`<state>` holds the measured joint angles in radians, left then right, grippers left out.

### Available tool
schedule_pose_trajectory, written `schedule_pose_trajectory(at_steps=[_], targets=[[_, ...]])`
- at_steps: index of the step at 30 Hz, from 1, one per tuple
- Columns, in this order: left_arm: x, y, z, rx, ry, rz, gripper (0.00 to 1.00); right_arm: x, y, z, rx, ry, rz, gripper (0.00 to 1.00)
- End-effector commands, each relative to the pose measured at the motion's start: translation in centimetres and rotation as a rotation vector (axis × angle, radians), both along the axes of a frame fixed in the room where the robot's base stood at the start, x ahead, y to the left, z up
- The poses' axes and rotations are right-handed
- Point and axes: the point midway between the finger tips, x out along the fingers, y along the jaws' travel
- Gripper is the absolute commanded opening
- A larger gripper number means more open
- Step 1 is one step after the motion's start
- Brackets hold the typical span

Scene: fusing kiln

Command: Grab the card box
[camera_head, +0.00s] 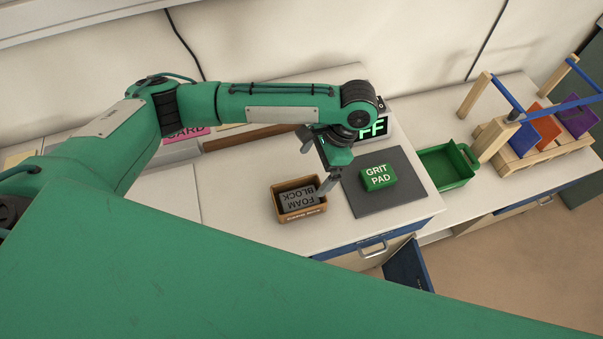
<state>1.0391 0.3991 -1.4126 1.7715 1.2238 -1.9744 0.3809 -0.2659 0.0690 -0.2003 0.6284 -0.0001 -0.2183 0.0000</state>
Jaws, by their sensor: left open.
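A pink piece lettered "CARD" (188,133) shows at the back left of the counter, on or against a grey-white body. My left arm passes in front of it and hides part of it, so its full shape is unclear. My left gripper (316,163) is open, with nothing seen between its fingers. It is well to the right of the card piece, above the counter near a brown box and a grey mat. My right gripper is not in view.
The brown box (279,204) holds a grey foam block (297,193). A green grit pad (378,177) lies on the grey mat (408,192). A green tray (463,180) and a wooden rack (520,157) with coloured panels stand right.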

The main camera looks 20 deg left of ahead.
Motion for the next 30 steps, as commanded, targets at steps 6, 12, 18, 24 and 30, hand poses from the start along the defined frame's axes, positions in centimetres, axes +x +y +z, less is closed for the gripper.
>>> schedule_pose_trajectory(at_steps=[6, 12, 18, 24, 30], targets=[[-0.8, 1.0, -2.5, 0.003, 0.004, 0.001, 1.00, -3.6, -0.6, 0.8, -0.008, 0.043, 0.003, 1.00], [-1.6, 2.1, -6.1, 0.001, 0.003, 0.001, 1.00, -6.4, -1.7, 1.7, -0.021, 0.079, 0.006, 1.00], [-2.0, 2.6, -7.8, 0.000, 0.000, 0.000, 1.00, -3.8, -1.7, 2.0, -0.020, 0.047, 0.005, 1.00], [-2.6, 3.0, -9.4, 0.002, 0.004, 0.000, 1.00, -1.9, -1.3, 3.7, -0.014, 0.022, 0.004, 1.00], [-3.2, 3.6, -12.1, 0.001, 0.002, -0.001, 1.00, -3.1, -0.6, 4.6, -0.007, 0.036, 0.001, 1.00]])
